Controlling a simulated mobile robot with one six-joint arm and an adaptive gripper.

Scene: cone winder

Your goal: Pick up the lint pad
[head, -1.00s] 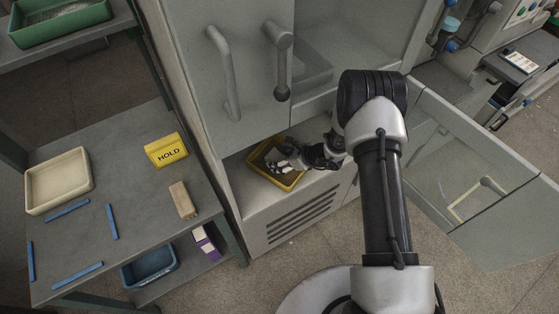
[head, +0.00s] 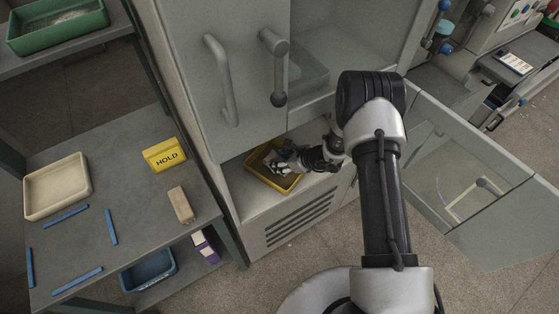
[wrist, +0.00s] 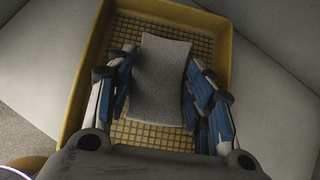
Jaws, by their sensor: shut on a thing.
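The lint pad (wrist: 160,80) is a grey, slightly curved rectangular pad. In the wrist view it lies between the two fingers of my gripper (wrist: 160,95), which are shut on its left and right sides. The pad is over a yellow tray (wrist: 83,75) with a grid floor; I cannot tell whether it still touches that floor. In the head view my gripper (head: 277,162) is at the yellow tray (head: 284,187), inside the lower bay of the grey cabinet. The pad is mostly hidden there by the fingers.
The open cabinet door (head: 475,160) stands right of my arm. Above the bay are the closed door's handles (head: 222,80). At left, a grey table holds a cream tray (head: 57,186), a yellow HOLD block (head: 164,154), a tan block (head: 181,205) and blue strips. A blue bin (head: 149,270) sits below.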

